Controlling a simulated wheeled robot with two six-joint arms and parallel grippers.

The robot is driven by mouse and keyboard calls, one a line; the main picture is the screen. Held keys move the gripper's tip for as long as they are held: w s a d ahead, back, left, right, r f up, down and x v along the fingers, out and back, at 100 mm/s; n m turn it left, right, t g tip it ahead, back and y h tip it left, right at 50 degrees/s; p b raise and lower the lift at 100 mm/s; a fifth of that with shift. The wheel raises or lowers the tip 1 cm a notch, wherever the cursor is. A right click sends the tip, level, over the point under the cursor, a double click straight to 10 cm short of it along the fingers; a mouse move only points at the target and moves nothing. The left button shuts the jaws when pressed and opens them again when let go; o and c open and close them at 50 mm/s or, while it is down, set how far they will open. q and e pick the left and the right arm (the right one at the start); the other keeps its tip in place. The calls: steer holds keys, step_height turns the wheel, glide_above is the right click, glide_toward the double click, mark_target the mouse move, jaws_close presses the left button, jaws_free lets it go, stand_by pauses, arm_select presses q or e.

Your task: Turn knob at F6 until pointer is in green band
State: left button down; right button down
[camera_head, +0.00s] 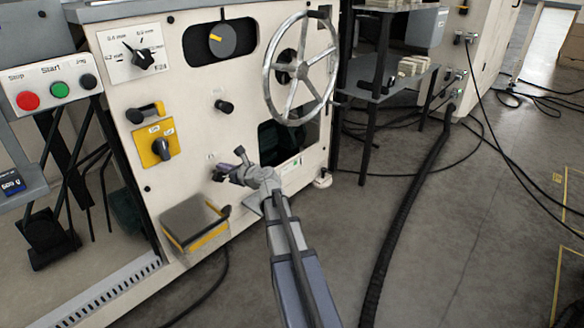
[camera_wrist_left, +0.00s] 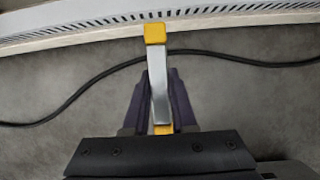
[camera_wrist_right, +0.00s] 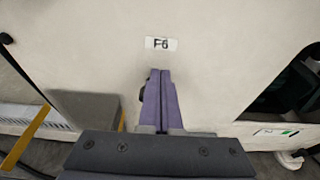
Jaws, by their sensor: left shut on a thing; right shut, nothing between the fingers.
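The F6 label (camera_wrist_right: 160,43) is on the cream machine panel in the right wrist view. Below it, a small dark part (camera_wrist_right: 142,92), perhaps the knob, shows beside my right fingers, which hide most of it. My right gripper (camera_wrist_right: 158,72) is shut and empty in front of the panel. It also shows in the head view (camera_head: 222,172), low on the panel. A dark round dial (camera_head: 228,42) with a yellow mark sits above; I see no green band on it. My left gripper (camera_wrist_left: 158,78) is shut on a grey bar (camera_wrist_left: 157,95) with yellow ends.
A spoked handwheel (camera_head: 300,68) juts out above right of my right gripper. A yellow switch plate (camera_head: 148,150) and a grey box with yellow edging (camera_head: 195,222) are to the left. A black hose (camera_head: 405,215) lies across the floor on the right.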

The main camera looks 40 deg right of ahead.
arm_select(q)
steer(key=shift+f, duration=0.15)
arm_select(e)
steer(key=shift+s+a+f, duration=0.1)
steer(key=shift+a+f, duration=0.1)
steer(key=shift+a, duration=0.65)
arm_select(q)
steer(key=shift+r, duration=0.4)
arm_select(e)
steer(key=shift+a+r, duration=0.2)
steer(key=shift+r, duration=0.2)
steer(key=s, duration=0.6)
steer(key=shift+d, duration=0.25)
